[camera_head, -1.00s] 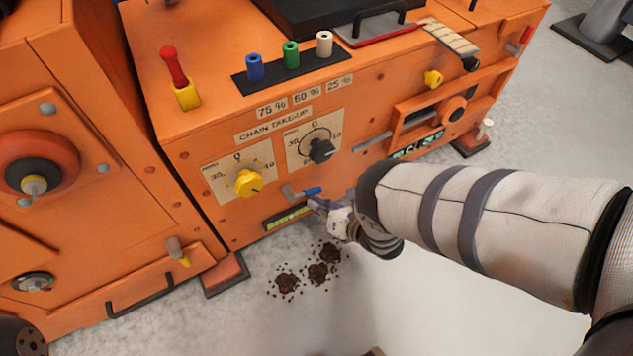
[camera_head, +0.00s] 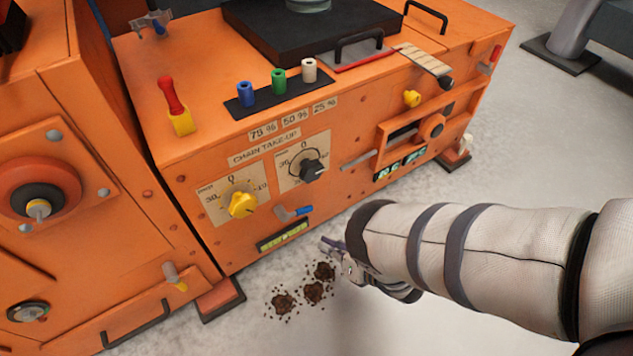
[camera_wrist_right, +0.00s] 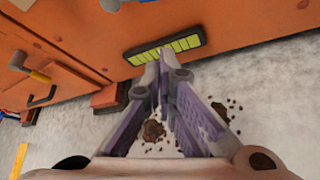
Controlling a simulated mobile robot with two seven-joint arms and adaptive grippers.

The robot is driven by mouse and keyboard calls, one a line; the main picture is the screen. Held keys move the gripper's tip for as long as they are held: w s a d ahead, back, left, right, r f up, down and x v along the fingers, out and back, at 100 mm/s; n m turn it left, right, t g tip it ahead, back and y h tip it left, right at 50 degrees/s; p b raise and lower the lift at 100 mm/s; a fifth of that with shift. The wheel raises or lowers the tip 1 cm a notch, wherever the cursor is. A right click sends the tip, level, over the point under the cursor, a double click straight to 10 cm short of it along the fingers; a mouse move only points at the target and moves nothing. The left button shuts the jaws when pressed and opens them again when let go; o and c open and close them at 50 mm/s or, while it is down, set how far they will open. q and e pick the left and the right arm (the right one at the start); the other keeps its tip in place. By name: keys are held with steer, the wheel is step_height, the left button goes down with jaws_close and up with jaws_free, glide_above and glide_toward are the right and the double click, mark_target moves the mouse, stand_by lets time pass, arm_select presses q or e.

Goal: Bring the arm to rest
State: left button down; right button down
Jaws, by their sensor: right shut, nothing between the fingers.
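My right gripper (camera_head: 326,245) is in front of the orange machine's lower front face, shut and empty. In the right wrist view its two purple-grey fingers (camera_wrist_right: 160,72) meet at the tips, just below a yellow-green level strip (camera_wrist_right: 165,48) in a black frame. In the head view the gripper is apart from the small blue-handled lever (camera_head: 297,212) and the level strip (camera_head: 283,236). My right arm (camera_head: 470,250) comes in from the right, its sleeve pale with grey bands. My left gripper is not in view.
The orange machine (camera_head: 340,115) carries a yellow dial (camera_head: 241,204), a black dial (camera_head: 313,170), a red-handled switch (camera_head: 173,98) and blue, green and white pegs. Dark crumb piles (camera_head: 313,292) lie on the grey floor below the gripper. Open floor spreads to the right.

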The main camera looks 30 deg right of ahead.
steer(key=shift+s+d+r, duration=0.1)
steer(key=shift+s+r, duration=0.15)
steer(key=shift+s, duration=0.35)
